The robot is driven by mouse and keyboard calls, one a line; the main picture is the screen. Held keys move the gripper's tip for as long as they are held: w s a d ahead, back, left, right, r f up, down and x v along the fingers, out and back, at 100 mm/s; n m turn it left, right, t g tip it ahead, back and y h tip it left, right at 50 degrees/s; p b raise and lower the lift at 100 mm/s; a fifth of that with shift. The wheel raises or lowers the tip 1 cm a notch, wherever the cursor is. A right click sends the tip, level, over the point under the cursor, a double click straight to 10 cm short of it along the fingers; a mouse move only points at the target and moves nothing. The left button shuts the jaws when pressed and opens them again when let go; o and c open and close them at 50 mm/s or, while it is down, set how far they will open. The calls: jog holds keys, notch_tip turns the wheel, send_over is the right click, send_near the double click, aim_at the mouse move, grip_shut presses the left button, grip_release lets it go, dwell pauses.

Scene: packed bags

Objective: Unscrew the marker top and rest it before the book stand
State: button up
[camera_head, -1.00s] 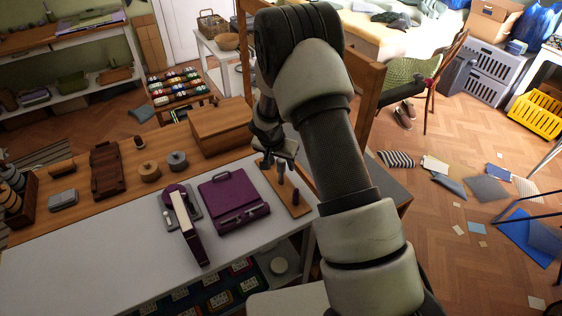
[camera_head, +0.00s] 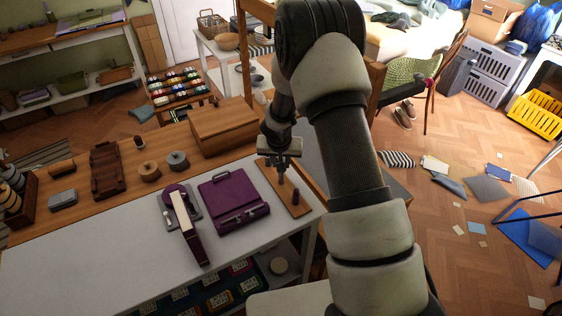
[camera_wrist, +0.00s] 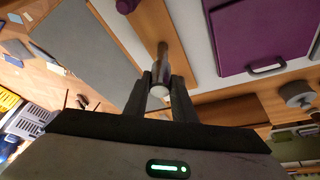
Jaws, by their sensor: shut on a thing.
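A slim upright marker (camera_head: 281,178) stands on a narrow wooden board at the right end of the table. In the wrist view its grey-brown body (camera_wrist: 163,58) runs away from me, with a pale round top (camera_wrist: 158,91) between my fingers. My gripper (camera_head: 280,161) points down and is shut on this top; the fingers (camera_wrist: 159,88) also show in the wrist view. I cannot tell whether the top is loose from the body. A dark brown ledged wooden stand (camera_head: 107,171) at the left back may be the book stand.
A purple case (camera_head: 233,200) lies left of the board (camera_head: 302,209). A short dark purple peg (camera_head: 295,197) stands near the marker. A wooden box (camera_head: 224,127) and spools (camera_head: 178,160) are farther back. The white table front is clear.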

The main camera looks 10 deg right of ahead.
jog(key=shift+d+r+n+y+p, duration=0.1)
jog(key=shift+r+n+y+p, duration=0.2)
jog(key=shift+n+p, duration=0.95)
jog(key=shift+n, duration=0.05)
jog(key=shift+f+n+y, duration=0.3)
jog(key=shift+n, duration=0.1)
jog(key=shift+r+n+y+p, duration=0.1)
jog(key=shift+n+y+p, duration=0.25)
jog(key=shift+n, duration=0.25)
jog(key=shift+n+y, duration=0.25)
jog(key=shift+n, duration=0.85)
